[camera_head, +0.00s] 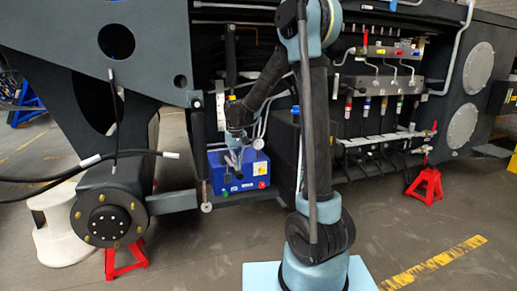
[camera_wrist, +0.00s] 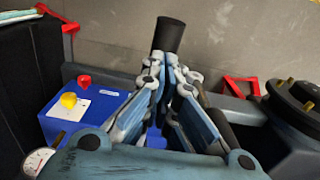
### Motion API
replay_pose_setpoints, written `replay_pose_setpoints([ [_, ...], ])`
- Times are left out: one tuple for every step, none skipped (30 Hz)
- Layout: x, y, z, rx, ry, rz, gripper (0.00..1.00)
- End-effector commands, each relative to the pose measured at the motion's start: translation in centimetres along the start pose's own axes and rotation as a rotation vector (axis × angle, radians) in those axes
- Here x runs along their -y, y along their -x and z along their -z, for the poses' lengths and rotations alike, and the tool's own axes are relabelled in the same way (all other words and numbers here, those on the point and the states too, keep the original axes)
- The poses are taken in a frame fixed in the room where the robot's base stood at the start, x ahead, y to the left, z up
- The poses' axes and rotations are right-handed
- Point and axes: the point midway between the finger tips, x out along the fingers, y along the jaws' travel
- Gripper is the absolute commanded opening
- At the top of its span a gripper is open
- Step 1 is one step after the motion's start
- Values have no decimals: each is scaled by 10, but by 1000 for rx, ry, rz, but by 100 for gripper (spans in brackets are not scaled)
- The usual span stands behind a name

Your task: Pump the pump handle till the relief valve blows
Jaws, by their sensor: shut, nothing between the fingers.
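The blue pump unit (camera_head: 255,170) sits low under the chassis in the head view; it also shows at the left of the wrist view (camera_wrist: 55,125). It carries a yellow knob (camera_wrist: 69,100) and a red knob (camera_wrist: 84,81). A black cylindrical grip, apparently the pump handle (camera_wrist: 169,34), sticks out just beyond my fingertips in the wrist view. My gripper (camera_wrist: 170,62) is shut and empty, its fingers overlapping the handle in the picture. I cannot tell whether they touch it. In the head view my gripper (camera_head: 236,163) is at the unit's front. I cannot identify the relief valve.
A pressure gauge (camera_wrist: 38,160) shows at the lower left of the wrist view. A dark hub with bolts (camera_head: 109,220) and a red stand (camera_head: 126,262) are to the left. A valve and hose panel (camera_head: 385,70) is to the right. The foreground floor is open.

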Motion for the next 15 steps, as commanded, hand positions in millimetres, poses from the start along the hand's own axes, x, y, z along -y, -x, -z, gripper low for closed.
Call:
replay_pose_setpoints([
  [0, -2, 0, 0, 0, 0, 0],
  [0, -3, 0, 0, 0, 0, 0],
  [0, -5, 1, 0, 0, 0, 0],
  [0, -7, 1, 0, 0, 0, 0],
  [0, -9, 1, 0, 0, 0, 0],
  [0, -12, 2, 0, 0, 0, 0],
  [0, -13, 2, 0, 0, 0, 0],
  [0, -15, 2, -1, 0, 0, 0],
  [0, -18, 2, -1, 0, 0, 0],
  [0, -19, 2, -1, 0, 0, 0],
  [0, -21, 2, -1, 0, 0, 0],
  [0, -24, 3, -1, 0, 0, 0],
  [0, -26, 3, -1, 0, 0, 0],
  [0, -27, 3, -2, 0, 0, 0],
  [0, -30, 4, -2, 0, 0, 0],
])
